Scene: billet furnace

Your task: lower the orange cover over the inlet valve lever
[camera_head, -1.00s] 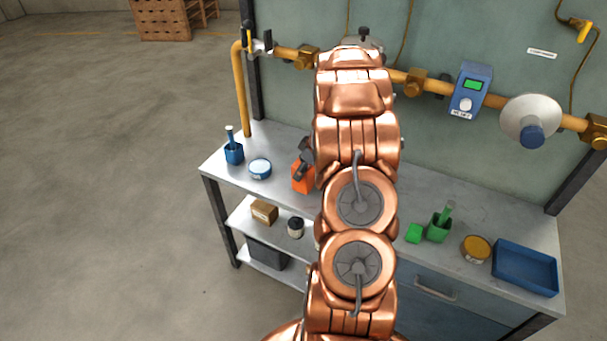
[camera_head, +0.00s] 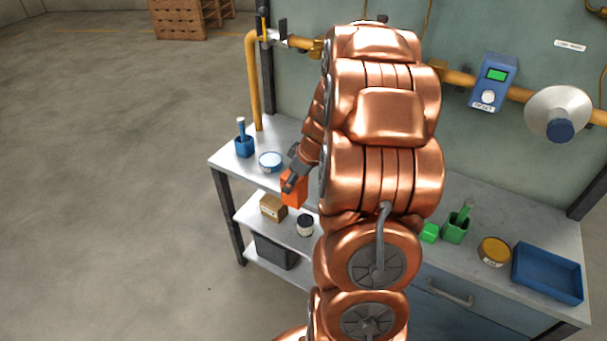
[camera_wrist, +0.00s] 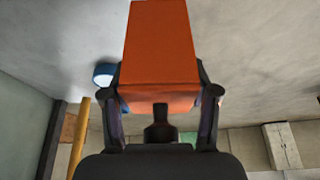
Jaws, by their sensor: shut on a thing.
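My gripper (camera_head: 292,174) is shut on the orange cover (camera_head: 294,190), a box shape held near the bench's front edge. In the wrist view the cover (camera_wrist: 160,50) sits between both fingers (camera_wrist: 160,92) and fills the upper middle.
The bench (camera_head: 225,160) holds a blue cup (camera_head: 244,147), a round blue-and-white tin (camera_head: 271,161), a green cup (camera_head: 455,228) and a blue tray (camera_head: 548,273). Open floor lies to the left.

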